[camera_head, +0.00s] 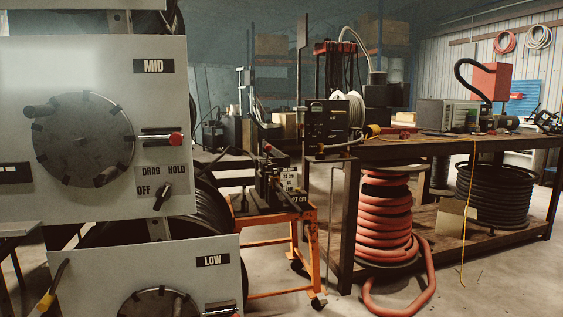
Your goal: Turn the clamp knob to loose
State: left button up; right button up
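No knob marked clamp or loose can be read in the head view. A black pointer knob (162,196) sits on the MID panel (60,65) at the left, among the words OFF, DRAG and HOLD. Its pointer leans up and right. A small black device (268,185) with white centimetre labels stands on an orange cart (297,215) near the middle; it is too small to tell whether it has a clamp knob. Neither of my grippers shows in the view.
A workbench (400,153) with machines fills the right. A red hose coil (385,215) stands under it, its loose end on the floor. Floor is open at front right.

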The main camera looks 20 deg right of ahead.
aim_at(271, 167)
jog(key=i+l, duration=0.15)
jog(key=l, duration=0.2)
jog(key=i+l, duration=0.1)
jog(key=l, duration=0.3)
jog(key=i+l, duration=0.15)
jog(key=l, duration=0.2)
